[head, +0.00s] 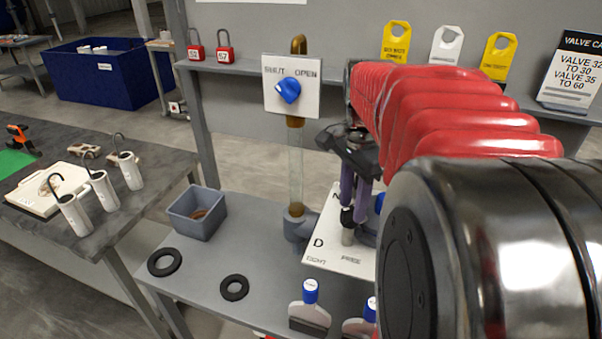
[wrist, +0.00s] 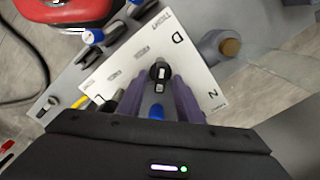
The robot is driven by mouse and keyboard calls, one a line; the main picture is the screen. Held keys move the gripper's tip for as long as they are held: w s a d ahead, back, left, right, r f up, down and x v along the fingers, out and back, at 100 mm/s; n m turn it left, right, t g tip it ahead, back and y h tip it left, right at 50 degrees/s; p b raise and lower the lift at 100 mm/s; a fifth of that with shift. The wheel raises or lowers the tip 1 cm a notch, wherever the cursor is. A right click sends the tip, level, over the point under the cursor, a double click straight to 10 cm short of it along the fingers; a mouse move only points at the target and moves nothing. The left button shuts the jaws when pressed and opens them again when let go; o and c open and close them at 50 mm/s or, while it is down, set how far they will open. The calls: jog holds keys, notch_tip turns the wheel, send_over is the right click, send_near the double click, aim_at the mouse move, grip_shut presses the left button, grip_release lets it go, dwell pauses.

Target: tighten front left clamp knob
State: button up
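My gripper (head: 354,207) points down over the white plate (head: 319,255), its two purple fingers apart. A black knob (head: 347,216) on a short grey post shows at the fingertips. In the wrist view, my gripper (wrist: 162,84) has its fingers on either side of this black knob (wrist: 160,71), which has pale marks on top. I cannot tell whether the fingers touch it. A blue cap (wrist: 156,112) shows between the fingers, nearer the palm. The white plate (wrist: 189,58) carries the letters D and N and smaller words. My arm hides the plate's right part in the head view.
A clear pipe (head: 295,165) with a blue valve handle (head: 288,91) stands just left of my gripper. A grey bin (head: 197,213), black rings (head: 234,287) and blue-capped pieces (head: 310,292) are on the grey bench.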

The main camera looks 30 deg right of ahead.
notch_tip(320, 180, up, 14)
jog(key=shift+f, duration=0.25)
dwell(0.3)
dwell(0.5)
jog(key=n+t, duration=0.1)
jog(key=n, duration=0.4)
send_over(352, 207)
jog(key=w, duration=0.2)
notch_tip(352, 207, down, 5)
jog(key=a+f+n+t+h, duration=0.1)
jog(key=a+f+n+t, duration=0.1)
jog(key=a+f+n, duration=0.4)
jog(key=s+a+f+n+t, duration=0.1)
jog(key=s+a+n, duration=0.1)
jog(key=a, duration=0.3)
jog(key=s+a+f+n, duration=0.1)
jog(key=a+f+n, duration=0.1)
jog(key=a, duration=0.4)
jog(key=s+a+f+n+t+y, duration=0.1)
jog(key=s+a+n, duration=0.1)
jog(key=a+n, duration=0.2)
jog(key=shift+s+a+f+n+t, duration=0.3)
jog(key=shift+s+a+f, duration=0.05)
jog(key=shift+a, duration=0.65)
